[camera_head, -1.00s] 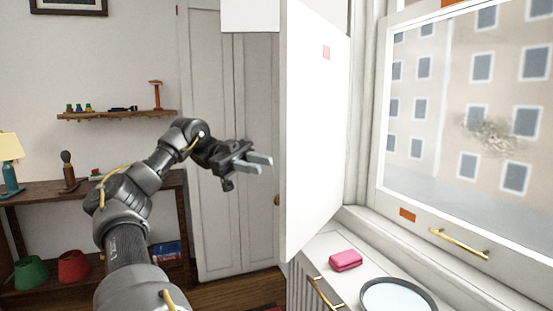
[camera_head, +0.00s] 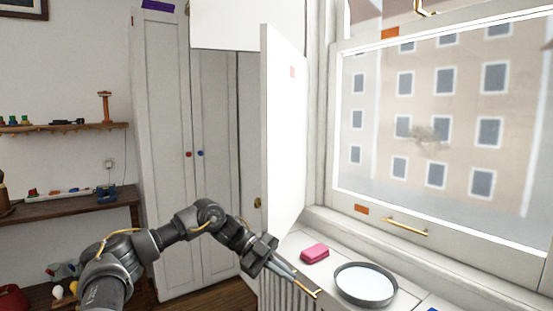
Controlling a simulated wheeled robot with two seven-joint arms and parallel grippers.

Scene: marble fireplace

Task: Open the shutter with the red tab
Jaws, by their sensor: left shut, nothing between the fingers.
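The white shutter (camera_head: 284,140) with the small pinkish-red tab (camera_head: 292,71) stands upright, swung out into the room from the left side of the window. A small round brass knob (camera_head: 257,202) shows at its near edge. My left gripper (camera_head: 285,272) is below the shutter's lower edge, in front of the sill and close to a brass handle (camera_head: 308,287). Its fingers are shut and hold nothing. I cannot tell whether they touch the handle. My right gripper is not in view.
A pink block (camera_head: 315,253) and a round dark-rimmed dish (camera_head: 365,285) lie on the sill. The sash window (camera_head: 440,130) is at right. A tall white cupboard (camera_head: 165,140) and wall shelves (camera_head: 60,126) stand at left. Floor is free before the cupboard.

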